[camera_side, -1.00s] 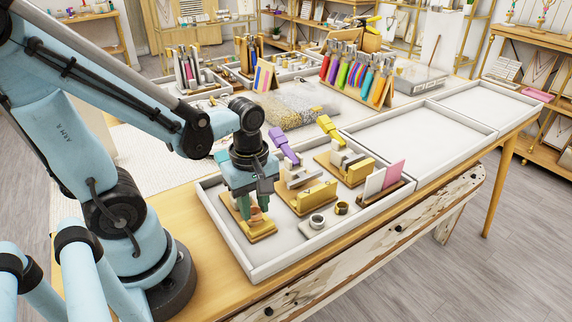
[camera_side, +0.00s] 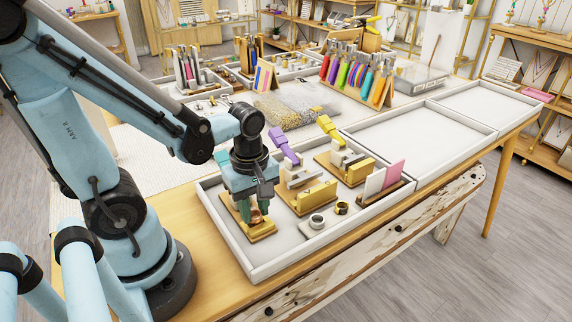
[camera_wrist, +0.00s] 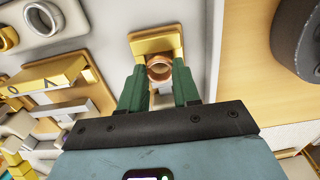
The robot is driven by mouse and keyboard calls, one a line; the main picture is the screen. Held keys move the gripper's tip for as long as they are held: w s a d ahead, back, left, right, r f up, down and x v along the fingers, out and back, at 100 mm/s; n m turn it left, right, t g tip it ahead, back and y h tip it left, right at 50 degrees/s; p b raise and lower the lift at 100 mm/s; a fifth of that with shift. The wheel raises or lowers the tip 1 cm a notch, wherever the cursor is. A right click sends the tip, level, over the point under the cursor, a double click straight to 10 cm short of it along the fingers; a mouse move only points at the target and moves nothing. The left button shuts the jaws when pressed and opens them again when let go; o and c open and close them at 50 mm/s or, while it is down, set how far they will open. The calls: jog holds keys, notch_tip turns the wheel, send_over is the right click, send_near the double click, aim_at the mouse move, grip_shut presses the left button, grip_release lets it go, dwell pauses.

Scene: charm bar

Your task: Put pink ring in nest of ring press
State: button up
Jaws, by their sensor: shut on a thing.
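My gripper (camera_side: 256,212) is shut on the pink ring (camera_side: 257,217), a coppery pink band. In the wrist view the ring (camera_wrist: 159,69) sits between the two green fingertips of my gripper (camera_wrist: 159,84), its opening showing. They are low over the gold base (camera_side: 262,233) of the leftmost press in the tray; whether the ring touches it I cannot tell. A teal lever (camera_side: 221,156) shows behind my gripper, which hides much of this press. Two similar gold presses stand to the right, with a purple lever (camera_side: 285,147) and a yellow lever (camera_side: 329,128).
A silver ring (camera_side: 317,221) and a gold ring (camera_side: 342,208) sit right of my gripper. Pink and white cards (camera_side: 394,174) stand in a holder farther right. The white tray's rim (camera_side: 292,263) runs along the front. The neighbouring tray (camera_side: 418,133) is empty.

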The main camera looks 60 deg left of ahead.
jog(key=shift+f, duration=0.45)
dwell(0.6)
jog(key=o, duration=1)
jog(key=shift+c, duration=0.2)
jog(key=shift+r, duration=0.1)
notch_tip(320, 180, up, 12)
dwell(0.4)
